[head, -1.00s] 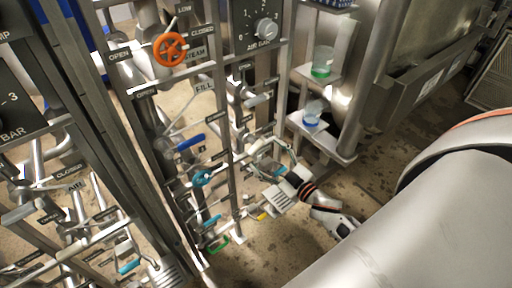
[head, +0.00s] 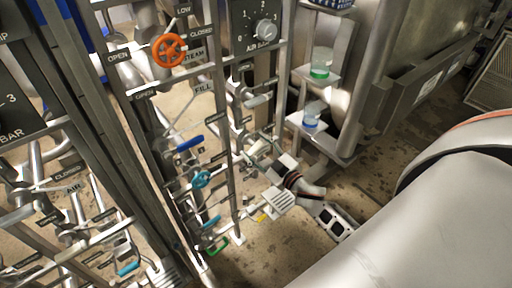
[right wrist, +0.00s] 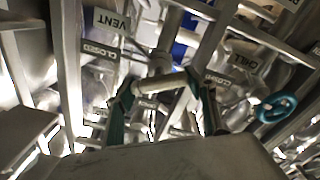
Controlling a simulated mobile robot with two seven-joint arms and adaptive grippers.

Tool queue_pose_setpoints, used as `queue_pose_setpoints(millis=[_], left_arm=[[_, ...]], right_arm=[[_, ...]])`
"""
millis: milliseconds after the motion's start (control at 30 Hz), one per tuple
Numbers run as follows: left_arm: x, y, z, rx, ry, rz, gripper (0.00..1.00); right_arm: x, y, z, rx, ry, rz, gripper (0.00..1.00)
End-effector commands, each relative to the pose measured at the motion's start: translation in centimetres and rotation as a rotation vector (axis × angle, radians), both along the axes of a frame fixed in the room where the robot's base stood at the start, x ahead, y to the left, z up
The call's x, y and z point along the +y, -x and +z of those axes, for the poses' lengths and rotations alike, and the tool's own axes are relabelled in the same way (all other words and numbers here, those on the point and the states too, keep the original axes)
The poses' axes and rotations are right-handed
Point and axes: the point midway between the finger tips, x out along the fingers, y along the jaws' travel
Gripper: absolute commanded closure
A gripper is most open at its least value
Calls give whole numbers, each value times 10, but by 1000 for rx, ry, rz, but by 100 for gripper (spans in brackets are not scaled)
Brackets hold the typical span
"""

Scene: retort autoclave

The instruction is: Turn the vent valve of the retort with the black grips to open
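In the right wrist view, a pale grey handle bar (right wrist: 160,83) lies crosswise between the fingertips of my right gripper (right wrist: 163,98). A VENT sign (right wrist: 111,20) and a CLOSED sign (right wrist: 99,50) are up and left of it. The dark green finger pads stand wide apart at the bar's two ends; whether they touch it is unclear. In the head view my right gripper (head: 262,150) is at the right side of the pipe frame, small and partly lost among pipes. I cannot make out black grips. My left gripper is not in view.
A teal round handwheel (right wrist: 277,107) and a CHILL sign (right wrist: 244,64) are right of the gripper. The head view shows an orange handwheel (head: 168,50), a blue lever (head: 190,143) and shelves with jars (head: 321,63). Pipes and bars crowd closely; floor is open below.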

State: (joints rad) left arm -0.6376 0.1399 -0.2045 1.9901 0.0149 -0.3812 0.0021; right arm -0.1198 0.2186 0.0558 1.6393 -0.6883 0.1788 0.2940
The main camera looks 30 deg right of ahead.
Motion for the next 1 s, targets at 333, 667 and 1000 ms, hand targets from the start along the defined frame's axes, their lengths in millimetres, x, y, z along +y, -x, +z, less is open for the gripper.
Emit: queue_pose_setpoints(millis=[333,667,1000], left_arm=[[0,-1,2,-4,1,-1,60],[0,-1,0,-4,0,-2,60],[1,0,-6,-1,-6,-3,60]], right_arm=[[0,0,0,-5,59,-1,67],[1,0,-1,-23,298,0,67],[2,1,-4,-48,619,1,67]])
